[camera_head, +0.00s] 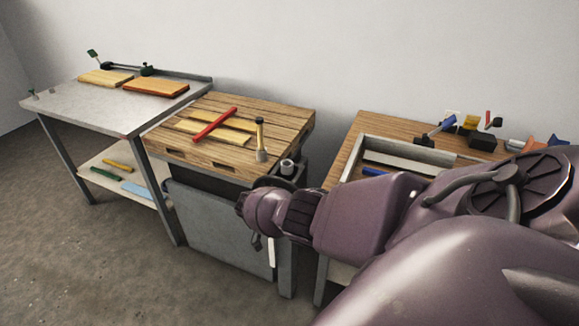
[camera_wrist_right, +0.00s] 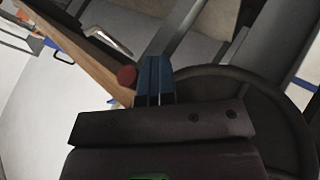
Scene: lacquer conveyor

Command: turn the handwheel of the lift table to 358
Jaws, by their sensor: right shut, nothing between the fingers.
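The lift table (camera_head: 195,155) has a slatted wooden top and a grey front panel. The dark round handwheel (camera_head: 268,182) is at its right front corner, mostly hidden behind my right arm in the head view. In the right wrist view the handwheel (camera_wrist_right: 290,125) is a large dark disc with a raised rim, partly covered by my gripper. My right gripper (camera_wrist_right: 154,78) is shut and empty, its blue fingers together beside the rim. A small red round knob (camera_wrist_right: 127,76) is just left of the fingertips; contact cannot be told. No scale reading is legible. My left gripper is not in view.
A grey bench (camera_head: 80,103) stands left. A wooden bench (camera_head: 365,133) with a tray and several tools stands close on the right. Floor in front is clear.

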